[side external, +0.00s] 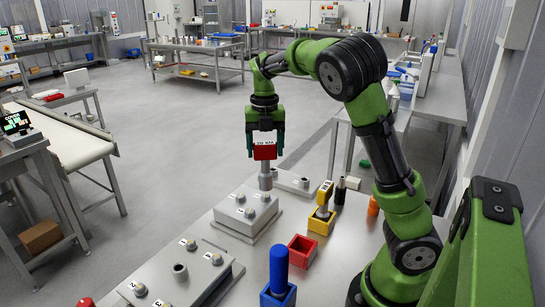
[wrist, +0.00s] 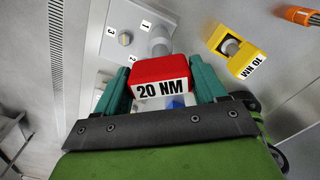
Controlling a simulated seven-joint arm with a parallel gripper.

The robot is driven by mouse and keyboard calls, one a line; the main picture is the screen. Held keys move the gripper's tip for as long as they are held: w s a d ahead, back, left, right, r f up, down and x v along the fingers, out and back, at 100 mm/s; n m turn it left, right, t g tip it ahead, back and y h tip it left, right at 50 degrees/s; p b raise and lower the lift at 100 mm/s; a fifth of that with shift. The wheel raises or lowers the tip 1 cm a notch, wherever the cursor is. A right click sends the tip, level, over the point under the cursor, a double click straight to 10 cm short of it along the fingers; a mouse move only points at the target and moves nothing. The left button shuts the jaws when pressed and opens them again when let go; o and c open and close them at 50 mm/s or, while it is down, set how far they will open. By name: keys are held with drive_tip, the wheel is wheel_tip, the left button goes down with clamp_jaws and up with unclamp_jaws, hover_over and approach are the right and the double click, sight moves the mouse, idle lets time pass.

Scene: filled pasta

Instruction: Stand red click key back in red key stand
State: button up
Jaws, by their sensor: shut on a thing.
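The red click key, with a red head (side external: 265,152) marked 20 NM and a grey shaft below, is upright between my gripper's fingers (side external: 265,142). In the wrist view, both teal fingers (wrist: 163,82) press on the sides of the red head (wrist: 160,70). The grey shaft end shows beyond it, above or beside the far side of a numbered fixture; whether it touches anything there is unclear. The red key stand (side external: 302,250), an open square box, stands empty on the bench, nearer the camera and right of the key.
A yellow key in its yellow stand (side external: 320,222) and a blue key in its blue stand (side external: 278,296) flank the red stand. Numbered grey fixtures (side external: 240,222) with bolts stand to the left. A black-topped bottle (side external: 340,192) and orange item (side external: 373,206) stand to the right.

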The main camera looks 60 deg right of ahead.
drive_tip(key=shift+r, duration=0.6)
